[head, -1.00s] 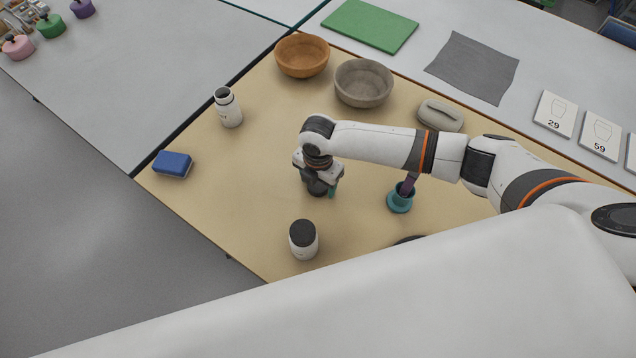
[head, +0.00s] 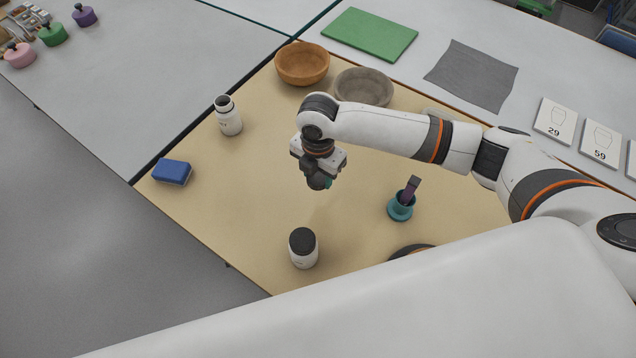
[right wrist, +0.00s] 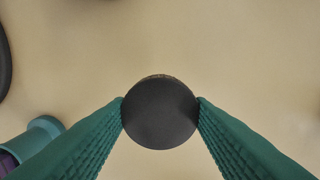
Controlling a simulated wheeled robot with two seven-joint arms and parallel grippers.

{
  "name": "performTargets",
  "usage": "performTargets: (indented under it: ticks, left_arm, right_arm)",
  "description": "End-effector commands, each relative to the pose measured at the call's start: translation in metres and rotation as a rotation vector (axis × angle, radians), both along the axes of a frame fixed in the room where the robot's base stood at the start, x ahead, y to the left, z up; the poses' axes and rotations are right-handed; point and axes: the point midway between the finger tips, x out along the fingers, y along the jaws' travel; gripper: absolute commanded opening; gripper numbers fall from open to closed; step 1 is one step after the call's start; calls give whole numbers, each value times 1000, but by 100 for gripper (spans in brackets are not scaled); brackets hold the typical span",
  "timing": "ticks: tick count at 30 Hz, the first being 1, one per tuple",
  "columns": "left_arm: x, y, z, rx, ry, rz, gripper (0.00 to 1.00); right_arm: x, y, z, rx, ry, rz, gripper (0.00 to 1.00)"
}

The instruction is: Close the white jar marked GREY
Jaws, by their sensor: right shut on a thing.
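A white jar (head: 229,119) stands upright at the left of the beige table; its top is open, with a dark inside. A second white jar (head: 303,254) with a dark lid on stands near the front edge. Their markings are too small to read. My right gripper (head: 322,184) is shut on a round black lid, held above the table between the two jars. In the right wrist view the black lid (right wrist: 160,113) sits between the green fingertips. My left gripper is not in view.
A blue sponge-like block (head: 172,171) lies at the left edge. An orange bowl (head: 302,66) and a grey bowl (head: 364,84) are at the back. The table between gripper and open jar is clear.

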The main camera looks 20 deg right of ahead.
Motion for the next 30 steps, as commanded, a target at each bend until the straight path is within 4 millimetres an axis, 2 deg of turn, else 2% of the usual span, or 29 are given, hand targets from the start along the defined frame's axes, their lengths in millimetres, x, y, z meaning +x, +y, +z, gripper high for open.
performTargets:
  ticks: [3,6,16,20,23,26,30]
  left_arm:
    - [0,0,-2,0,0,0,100]
    - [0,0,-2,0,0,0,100]
    - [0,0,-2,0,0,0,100]
    - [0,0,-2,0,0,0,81]
    - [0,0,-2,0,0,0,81]
    - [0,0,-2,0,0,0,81]
    - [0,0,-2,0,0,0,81]
  right_arm:
    - [0,0,16,0,-1,0,26]
    - [0,0,22,-1,1,-1,26]
    - [0,0,24,-1,1,-1,26]
    - [0,-1,26,0,1,-18,26]
    - [-2,-3,31,3,1,-98,26]
    - [-5,-7,42,8,0,-258,26]
    - [-15,-14,61,16,6,-572,26]
